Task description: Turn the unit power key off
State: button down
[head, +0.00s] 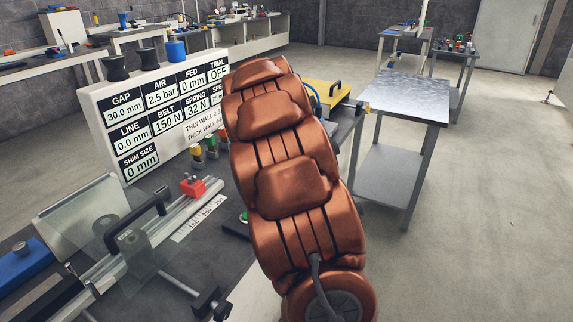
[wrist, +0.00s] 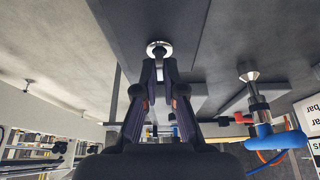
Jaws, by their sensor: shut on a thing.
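In the wrist view my gripper (wrist: 160,76) has its two dark fingers brought together on a small pale piece that I take for the power key. It stands directly at a round silver collar (wrist: 159,45) on a dark grey panel (wrist: 200,30). The fingertips cover most of the key, so its turn angle cannot be read. In the head view my copper-coloured arm hides the gripper and the key.
A blue-handled fitting (wrist: 272,139) with a silver stem is right of the gripper in the wrist view. In the head view a display board (head: 107,101), a red block (head: 193,187) and a clear guard (head: 85,222) are left of my arm. A metal table (head: 405,97) stands right.

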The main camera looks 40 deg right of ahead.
jog(key=c, duration=1.3)
grip_release()
jog(key=shift+r, duration=0.15)
jog(key=v, duration=1.1)
jog(key=shift+a+r, duration=0.25)
jog(key=shift+r, duration=0.05)
